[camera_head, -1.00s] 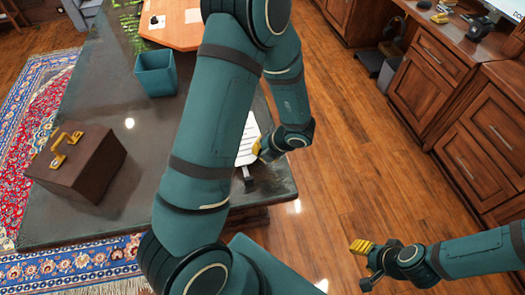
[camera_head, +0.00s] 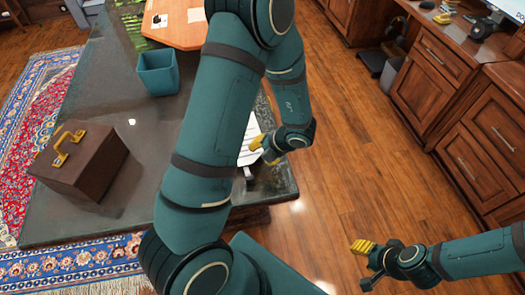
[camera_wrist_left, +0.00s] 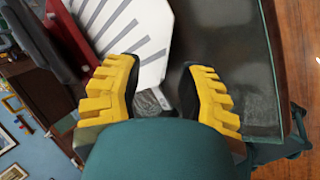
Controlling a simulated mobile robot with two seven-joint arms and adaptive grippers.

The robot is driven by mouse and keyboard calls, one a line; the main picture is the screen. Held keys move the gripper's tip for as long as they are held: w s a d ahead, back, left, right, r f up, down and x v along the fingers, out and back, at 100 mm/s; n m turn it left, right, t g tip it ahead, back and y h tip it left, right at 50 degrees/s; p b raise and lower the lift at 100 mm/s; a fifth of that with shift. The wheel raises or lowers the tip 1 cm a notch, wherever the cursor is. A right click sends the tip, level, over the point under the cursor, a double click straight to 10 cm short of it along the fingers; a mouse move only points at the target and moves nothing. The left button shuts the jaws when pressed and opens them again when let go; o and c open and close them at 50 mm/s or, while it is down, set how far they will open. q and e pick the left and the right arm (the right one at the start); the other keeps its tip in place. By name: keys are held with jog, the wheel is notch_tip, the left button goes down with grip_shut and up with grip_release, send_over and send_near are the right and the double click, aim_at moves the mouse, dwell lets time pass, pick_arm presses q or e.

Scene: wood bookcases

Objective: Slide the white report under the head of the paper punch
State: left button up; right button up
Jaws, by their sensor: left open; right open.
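The white report (camera_head: 252,131) with grey stripes lies near the right edge of the dark table, partly hidden behind my left arm. My left gripper (camera_head: 264,149) is open at its near right side. In the left wrist view the report (camera_wrist_left: 135,35) lies beyond my open left gripper (camera_wrist_left: 165,95), one corner reaching between the yellow fingers; no grip shows. A small dark piece (camera_head: 248,173) by the report may belong to the paper punch; I cannot tell, as my arm hides much. My right gripper (camera_head: 364,262) is open and empty over the floor, away from the table.
A brown briefcase (camera_head: 78,163) and a teal bin (camera_head: 158,74) stand on the table (camera_head: 110,212). An orange board (camera_head: 178,30) lies at the far end. Wooden drawers (camera_head: 445,95) stand at the right. The floor between is clear.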

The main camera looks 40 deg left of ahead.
pick_arm(q)
jog(key=v, duration=1.2)
